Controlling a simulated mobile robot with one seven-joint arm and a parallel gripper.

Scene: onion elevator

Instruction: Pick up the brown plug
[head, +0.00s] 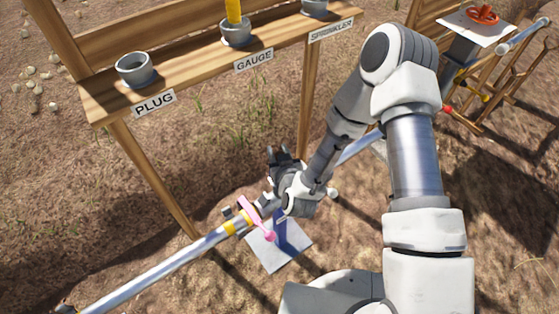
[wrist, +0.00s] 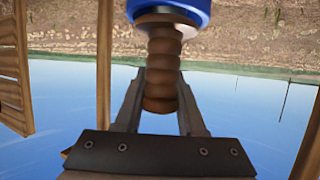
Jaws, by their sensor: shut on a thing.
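The brown plug (wrist: 162,70) is a ribbed, threaded piece in the wrist view. A round blue part with a pale rim (wrist: 165,12) is at its upper end in that view; I cannot tell whether the two are joined. My gripper (wrist: 161,82) is shut on the plug, with one finger on each side of its lower part. In the head view the plug is hidden by my gripper and arm. A blue upright piece (head: 280,226) shows below my gripper there, over a pale square plate (head: 272,256).
A silver pipe (head: 150,277) with a pink-handled valve (head: 257,219) runs beside my gripper. A wooden shelf (head: 190,62) behind has cups at the PLUG (head: 135,68), GAUGE (head: 237,32) and SPRINKLER labels. A red wheel (head: 483,15) is at the far right.

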